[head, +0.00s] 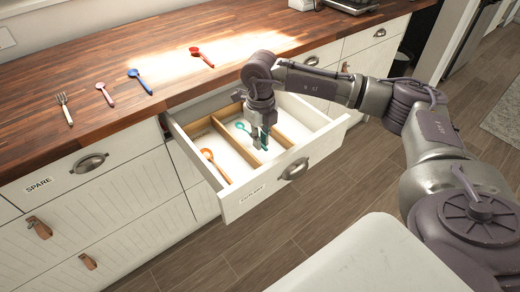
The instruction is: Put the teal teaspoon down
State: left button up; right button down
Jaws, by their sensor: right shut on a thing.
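The teal teaspoon (242,126) is in the middle compartment of the open drawer (240,204), its bowl toward the back left. My right gripper (261,145) reaches down into that compartment and is shut on the teaspoon, hiding part of its handle. I cannot tell whether the teaspoon touches the drawer floor. My left gripper is not in view.
An orange spoon (213,161) lies in the drawer's left compartment; the right one looks empty. Wooden dividers (224,138) separate them. On the counter (110,65) lie a fork (64,108), a pink spoon (104,93), a blue spoon (140,81) and a red spoon (202,56).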

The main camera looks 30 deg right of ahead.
aim_at(261, 158)
notch_tip(261, 158, down, 5)
jog(key=shift+r, duration=0.1)
jog(key=c, duration=1.5)
grip_release()
jog(key=shift+r, duration=0.25)
notch_tip(261, 158, up, 12)
jog(key=shift+f, duration=0.15)
